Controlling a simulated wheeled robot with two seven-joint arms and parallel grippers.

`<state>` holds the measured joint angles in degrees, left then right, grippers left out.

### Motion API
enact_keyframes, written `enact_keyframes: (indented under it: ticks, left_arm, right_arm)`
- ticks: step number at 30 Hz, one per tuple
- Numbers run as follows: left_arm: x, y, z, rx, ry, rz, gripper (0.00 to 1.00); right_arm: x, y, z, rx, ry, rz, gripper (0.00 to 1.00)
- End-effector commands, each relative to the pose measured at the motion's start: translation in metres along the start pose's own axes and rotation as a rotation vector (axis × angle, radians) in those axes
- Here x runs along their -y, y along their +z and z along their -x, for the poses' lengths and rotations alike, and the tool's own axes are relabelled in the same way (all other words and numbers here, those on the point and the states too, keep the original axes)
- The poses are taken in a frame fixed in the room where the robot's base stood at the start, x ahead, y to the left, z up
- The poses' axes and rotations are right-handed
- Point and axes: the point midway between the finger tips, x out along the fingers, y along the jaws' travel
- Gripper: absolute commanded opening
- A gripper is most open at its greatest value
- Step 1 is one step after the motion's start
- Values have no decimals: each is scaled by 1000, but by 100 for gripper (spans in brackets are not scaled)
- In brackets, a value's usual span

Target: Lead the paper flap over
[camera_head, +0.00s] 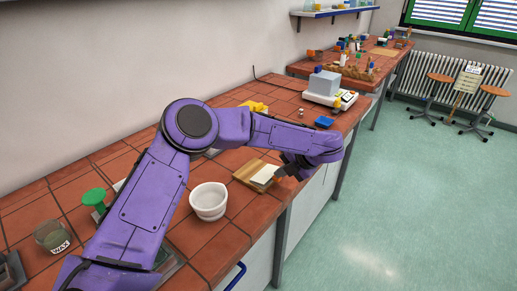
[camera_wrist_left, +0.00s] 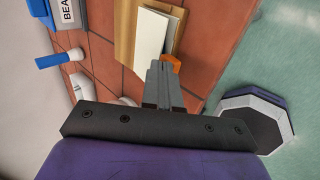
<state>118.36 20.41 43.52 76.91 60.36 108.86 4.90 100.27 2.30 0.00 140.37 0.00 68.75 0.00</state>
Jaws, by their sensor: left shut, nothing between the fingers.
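A white paper flap (camera_head: 264,174) rests on a small wooden board (camera_head: 243,173) near the bench's front edge. In the left wrist view the paper (camera_wrist_left: 151,38) shows as a pale strip standing out from the tan board (camera_wrist_left: 123,35). My left gripper (camera_head: 283,173) is at the board's right side, close to the paper's edge. In the wrist view its fingers (camera_wrist_left: 161,72) are together and hold nothing; I cannot tell whether they touch the paper. A small orange piece (camera_wrist_left: 172,61) shows beside the fingertips. My right gripper is not in view.
A white bowl (camera_head: 209,200) stands left of the board. A scale-like device (camera_head: 325,90), a blue item (camera_head: 324,121) and a yellow item (camera_head: 254,107) lie farther back. A glass jar (camera_head: 52,236) and green object (camera_head: 95,198) are at left. Open floor lies to the right.

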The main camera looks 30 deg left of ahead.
Motion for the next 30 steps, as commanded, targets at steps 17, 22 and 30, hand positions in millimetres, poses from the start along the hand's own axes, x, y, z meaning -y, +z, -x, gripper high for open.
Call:
enact_keyframes:
  ticks: [17, 22, 30]
  left_arm:
    - [4, 0, -1, 0, -2, 0, 0]
    - [2, 0, -2, 0, -2, 0, 0]
    - [-9, 0, -10, 1, -2, 0, 0]
  right_arm:
    - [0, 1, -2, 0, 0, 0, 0]
    - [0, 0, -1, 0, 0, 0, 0]
    - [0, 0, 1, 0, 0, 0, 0]
